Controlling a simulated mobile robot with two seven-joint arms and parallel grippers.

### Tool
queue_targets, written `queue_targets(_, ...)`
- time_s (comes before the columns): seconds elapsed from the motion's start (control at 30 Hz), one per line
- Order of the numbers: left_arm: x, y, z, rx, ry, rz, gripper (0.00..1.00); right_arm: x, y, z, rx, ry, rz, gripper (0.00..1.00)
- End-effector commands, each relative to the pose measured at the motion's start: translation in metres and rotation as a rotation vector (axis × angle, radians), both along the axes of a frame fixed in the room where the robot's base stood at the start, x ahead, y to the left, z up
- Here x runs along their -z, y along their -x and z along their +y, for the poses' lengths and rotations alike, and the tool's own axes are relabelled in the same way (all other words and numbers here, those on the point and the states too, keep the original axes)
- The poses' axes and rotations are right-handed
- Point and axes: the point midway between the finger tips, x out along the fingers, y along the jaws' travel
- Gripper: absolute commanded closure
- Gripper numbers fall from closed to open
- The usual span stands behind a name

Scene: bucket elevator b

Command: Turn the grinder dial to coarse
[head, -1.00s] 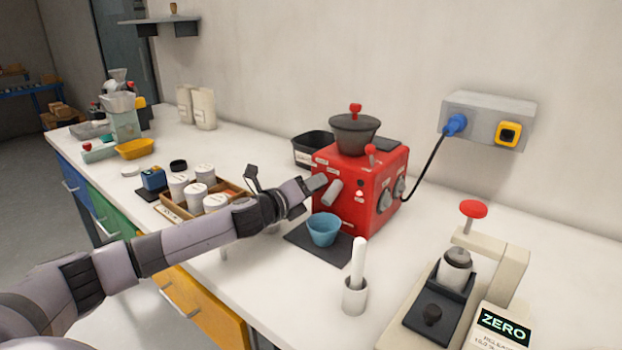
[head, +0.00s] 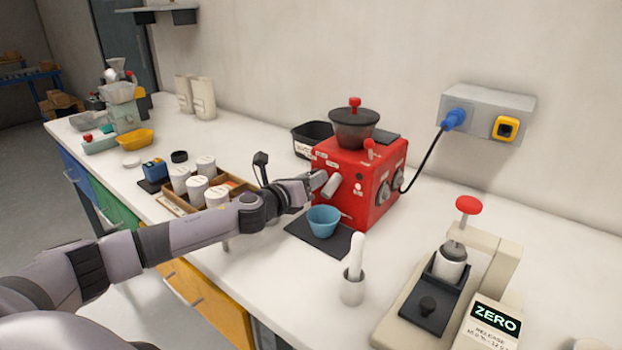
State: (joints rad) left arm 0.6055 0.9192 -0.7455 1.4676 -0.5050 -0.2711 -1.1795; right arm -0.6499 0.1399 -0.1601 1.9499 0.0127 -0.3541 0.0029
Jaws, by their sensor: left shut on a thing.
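The red grinder (head: 372,188) stands on the white counter, with a dark lidded hopper (head: 353,128) on top. Its right side carries round grey knobs (head: 383,194), and its front has a grey spout (head: 332,185) and small labels too small to read. My left gripper (head: 314,182) reaches in from the left and is shut at the upper left of the grinder's front, beside the spout. The grinder dial it closes on is hidden by the fingers, so its setting cannot be read. My right gripper is not in view.
A blue cup (head: 323,220) stands on a dark mat (head: 306,240) below the spout. A cable runs to the wall socket box (head: 487,113).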

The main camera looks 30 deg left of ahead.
Motion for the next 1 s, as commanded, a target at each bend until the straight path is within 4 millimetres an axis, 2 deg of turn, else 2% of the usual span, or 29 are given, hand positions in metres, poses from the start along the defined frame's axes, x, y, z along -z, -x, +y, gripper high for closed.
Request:
queue_targets(0.2, -0.001, 0.000, 0.001, -0.003, 0.001, -0.002, 0.95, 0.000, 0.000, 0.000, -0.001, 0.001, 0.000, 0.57)
queue_targets(0.23, -0.001, 0.000, 0.001, -0.003, 0.001, -0.002, 0.61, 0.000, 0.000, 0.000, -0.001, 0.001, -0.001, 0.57)
queue_targets(0.27, -0.001, 0.000, 0.001, -0.003, 0.001, -0.002, 0.54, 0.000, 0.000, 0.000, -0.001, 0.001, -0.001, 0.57)
queue_targets(0.67, 0.000, 0.004, 0.001, -0.002, 0.001, 0.000, 0.54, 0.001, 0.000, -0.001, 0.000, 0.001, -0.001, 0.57)
queue_targets(1.0, -0.002, 0.041, 0.004, -0.002, -0.001, 0.001, 0.54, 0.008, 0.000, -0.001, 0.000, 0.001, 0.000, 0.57)
